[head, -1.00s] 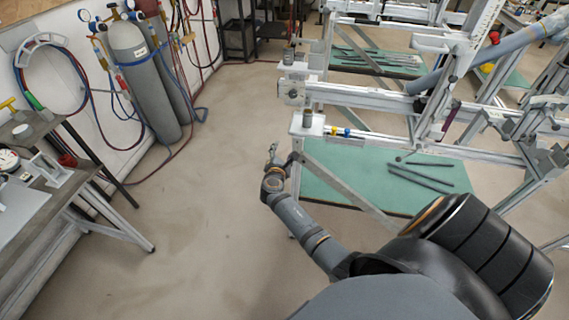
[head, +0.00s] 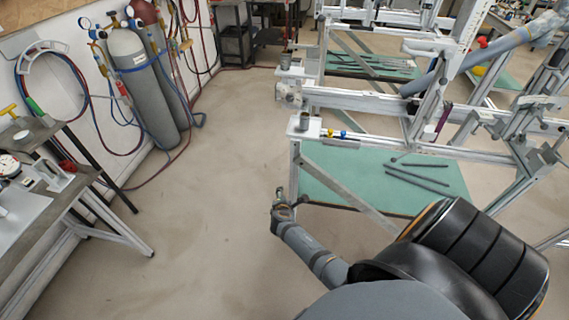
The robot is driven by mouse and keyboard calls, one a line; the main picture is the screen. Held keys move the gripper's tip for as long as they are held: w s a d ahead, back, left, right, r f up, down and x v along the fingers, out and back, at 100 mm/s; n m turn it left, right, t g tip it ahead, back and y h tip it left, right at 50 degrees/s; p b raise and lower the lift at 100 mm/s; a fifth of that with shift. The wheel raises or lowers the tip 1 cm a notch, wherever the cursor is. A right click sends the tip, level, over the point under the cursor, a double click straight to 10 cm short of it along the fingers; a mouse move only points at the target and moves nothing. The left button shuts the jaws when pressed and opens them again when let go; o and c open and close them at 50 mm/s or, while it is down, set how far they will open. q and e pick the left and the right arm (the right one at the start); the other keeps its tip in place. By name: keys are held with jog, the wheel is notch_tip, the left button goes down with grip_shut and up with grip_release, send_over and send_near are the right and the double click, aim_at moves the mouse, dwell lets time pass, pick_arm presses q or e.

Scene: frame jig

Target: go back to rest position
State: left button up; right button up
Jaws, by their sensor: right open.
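My right gripper (head: 281,201) is small in the middle of the head view, at the end of my grey arm. It is open, with nothing seen between its fingers. It hangs low, beside the front left leg of the white frame jig (head: 350,98), over bare floor. I cannot tell whether it touches the leg. My left gripper is not in view.
Gas cylinders (head: 140,85) with hoses stand along the left wall. A workbench (head: 60,215) with tools is at the left. A green shelf (head: 330,165) with dark rods lies low inside the jig. The floor (head: 205,200) between is clear.

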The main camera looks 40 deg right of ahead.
dwell(0.4)
jog(key=s+a+f+m+g+y, duration=0.35)
jog(key=s+f+m, duration=0.25)
jog(key=s+f, duration=1.05)
jog(key=s+a+f+m+g+y, duration=0.1)
jog(key=s+f+m, duration=0.2)
jog(key=s, duration=0.5)
jog(key=s+a+f+m+g, duration=0.1)
jog(key=s+a+f+m, duration=0.1)
jog(key=s, duration=0.7)
jog(key=s+a+f+m+g+y, duration=0.1)
jog(key=s+f+m, duration=0.3)
jog(key=s, duration=0.4)
jog(key=shift+s+a+f+m+g+y, duration=0.15)
jog(key=shift+s+a+m+g+y, duration=0.25)
jog(key=shift+m, duration=0.1)
